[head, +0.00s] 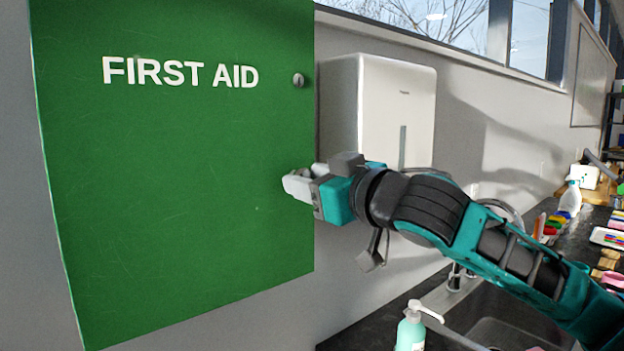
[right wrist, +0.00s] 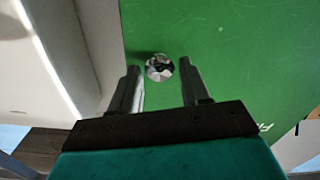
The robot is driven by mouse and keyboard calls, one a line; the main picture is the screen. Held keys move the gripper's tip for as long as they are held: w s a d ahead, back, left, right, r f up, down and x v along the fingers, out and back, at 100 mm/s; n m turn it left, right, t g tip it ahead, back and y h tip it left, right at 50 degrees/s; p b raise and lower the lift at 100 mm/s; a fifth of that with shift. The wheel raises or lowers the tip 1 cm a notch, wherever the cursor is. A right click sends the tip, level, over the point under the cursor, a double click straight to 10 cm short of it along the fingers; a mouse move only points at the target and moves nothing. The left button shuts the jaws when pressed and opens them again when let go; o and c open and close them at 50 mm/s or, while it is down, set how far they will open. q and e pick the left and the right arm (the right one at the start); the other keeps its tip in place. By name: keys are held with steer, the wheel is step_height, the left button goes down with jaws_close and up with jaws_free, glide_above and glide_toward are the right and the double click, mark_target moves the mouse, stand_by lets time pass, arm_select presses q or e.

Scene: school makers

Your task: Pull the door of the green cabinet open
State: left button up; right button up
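The green cabinet (head: 180,190) fills the left of the head view, with white "FIRST AID" lettering on its flat door. No gap shows along the door's edges. A small round metal knob (head: 298,80) sits near the door's upper right edge. My right gripper (head: 292,185) is in front of the door's right edge, below the knob in the head view. In the right wrist view the open fingers (right wrist: 158,88) are apart and empty, and the shiny knob (right wrist: 159,67) shows between and just past the fingertips. My left gripper is not in view.
A white dispenser (head: 390,95) hangs on the wall right of the cabinet, behind my right wrist. Below are a sink (head: 510,325), a faucet and a soap bottle (head: 411,332). A counter with several small items runs along the right.

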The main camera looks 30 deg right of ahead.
jaws_close()
stand_by(0.5)
